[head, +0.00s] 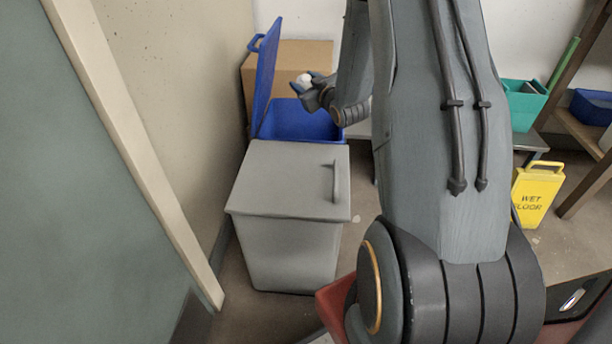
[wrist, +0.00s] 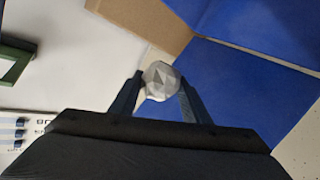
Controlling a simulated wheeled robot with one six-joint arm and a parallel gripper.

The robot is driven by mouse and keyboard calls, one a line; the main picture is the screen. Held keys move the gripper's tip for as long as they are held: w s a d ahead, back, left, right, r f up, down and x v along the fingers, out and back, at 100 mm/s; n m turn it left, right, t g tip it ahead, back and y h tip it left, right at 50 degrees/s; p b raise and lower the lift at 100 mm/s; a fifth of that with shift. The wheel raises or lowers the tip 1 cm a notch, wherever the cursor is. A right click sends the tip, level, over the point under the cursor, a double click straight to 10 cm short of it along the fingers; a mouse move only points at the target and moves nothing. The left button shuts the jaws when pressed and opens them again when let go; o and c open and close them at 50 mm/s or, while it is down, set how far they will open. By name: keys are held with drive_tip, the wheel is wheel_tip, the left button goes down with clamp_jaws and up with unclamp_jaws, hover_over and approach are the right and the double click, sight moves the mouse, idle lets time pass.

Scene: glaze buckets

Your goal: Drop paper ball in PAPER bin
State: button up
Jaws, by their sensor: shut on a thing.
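The paper ball (head: 304,79) is small, white and crumpled. My gripper (head: 303,85) is shut on it and holds it above the open blue bin (head: 300,126) in the head view. In the wrist view the faceted ball (wrist: 160,81) sits between the two fingertips of my gripper (wrist: 161,85). The blue bin's lid (head: 266,75) stands raised on its left side, and blue surfaces (wrist: 245,90) fill the right of the wrist view. I see no PAPER label on the bin. My arm hides part of its right side.
A grey lidded bin (head: 290,180), closed, stands in front of the blue one. A cardboard box (head: 312,56) is behind. A yellow wet floor sign (head: 537,193) and a green tub (head: 523,104) are at right. A wall and door frame (head: 130,140) bound the left.

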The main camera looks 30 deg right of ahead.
drive_tip(key=shift+w+d+f, duration=0.15)
drive_tip(key=shift+d+f, duration=0.1)
drive_tip(key=shift+d, duration=0.05)
drive_tip(key=shift+d+f+b, duration=0.2)
drive_tip(key=shift+f+b, duration=0.3)
drive_tip(key=shift+b, duration=0.1)
wheel_tip(320, 180, down, 5)
drive_tip(key=b, duration=0.3)
drive_tip(key=shift+r+b, duration=0.15)
drive_tip(key=shift+b, duration=0.25)
drive_tip(key=o, duration=1.1)
wheel_tip(320, 180, up, 10)
drive_tip(key=p, duration=0.4)
